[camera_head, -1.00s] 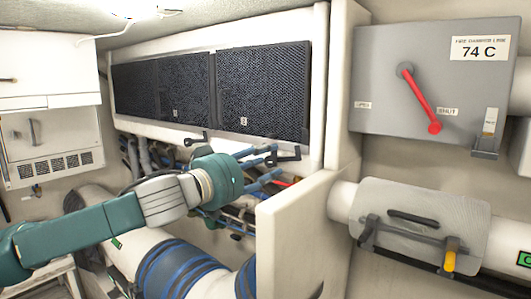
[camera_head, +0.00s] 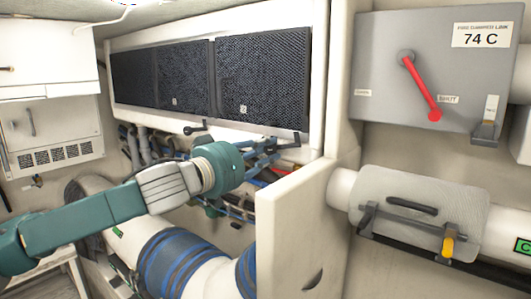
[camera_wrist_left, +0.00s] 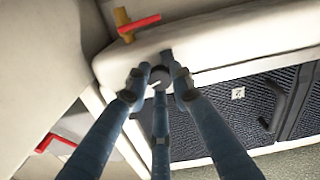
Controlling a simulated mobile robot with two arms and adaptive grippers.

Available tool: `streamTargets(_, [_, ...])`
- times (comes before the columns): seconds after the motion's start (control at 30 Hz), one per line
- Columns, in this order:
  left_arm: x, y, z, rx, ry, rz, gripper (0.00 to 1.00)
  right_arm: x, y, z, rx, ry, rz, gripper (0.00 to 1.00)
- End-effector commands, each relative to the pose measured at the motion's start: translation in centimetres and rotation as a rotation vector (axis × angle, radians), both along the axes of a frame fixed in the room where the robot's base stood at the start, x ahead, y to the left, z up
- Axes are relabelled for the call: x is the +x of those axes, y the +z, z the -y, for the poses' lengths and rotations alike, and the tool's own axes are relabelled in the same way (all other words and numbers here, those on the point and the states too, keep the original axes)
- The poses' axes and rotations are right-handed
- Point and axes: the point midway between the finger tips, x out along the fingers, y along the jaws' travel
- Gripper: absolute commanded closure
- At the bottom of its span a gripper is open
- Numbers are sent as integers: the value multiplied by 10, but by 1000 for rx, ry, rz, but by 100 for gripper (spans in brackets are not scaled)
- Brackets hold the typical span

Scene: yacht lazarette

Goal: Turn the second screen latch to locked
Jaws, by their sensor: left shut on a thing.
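In the head view the second screen latch (camera_head: 290,143) is a dark lever below the right end of the mesh screen marked 2 (camera_head: 262,80). My left gripper (camera_head: 270,152), blue-fingered on a teal wrist, reaches it from the left. In the left wrist view the fingertips of my left gripper (camera_wrist_left: 162,82) are shut on the dark round latch part (camera_wrist_left: 180,74). The fingers hide part of the latch, so its exact angle is hard to tell. Another latch (camera_head: 196,128) sits below the screens further left. My right gripper is not in view.
A cream panel (camera_head: 290,215) stands just right of and below my left gripper. Pipes and hoses (camera_head: 150,148) run under the screens. A large pipe with blue bands (camera_head: 180,262) lies below my arm. A grey box with a red lever (camera_head: 420,85) is at the right.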

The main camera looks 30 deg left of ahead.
Motion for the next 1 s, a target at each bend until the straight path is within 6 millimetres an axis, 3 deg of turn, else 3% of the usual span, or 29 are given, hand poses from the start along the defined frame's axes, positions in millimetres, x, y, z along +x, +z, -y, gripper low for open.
streamTargets(0.5, [0,5,-3,-401,2,-14,100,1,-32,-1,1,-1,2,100])
streamTargets(1.0, [0,6,-5,-875,1,-50,100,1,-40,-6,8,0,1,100])
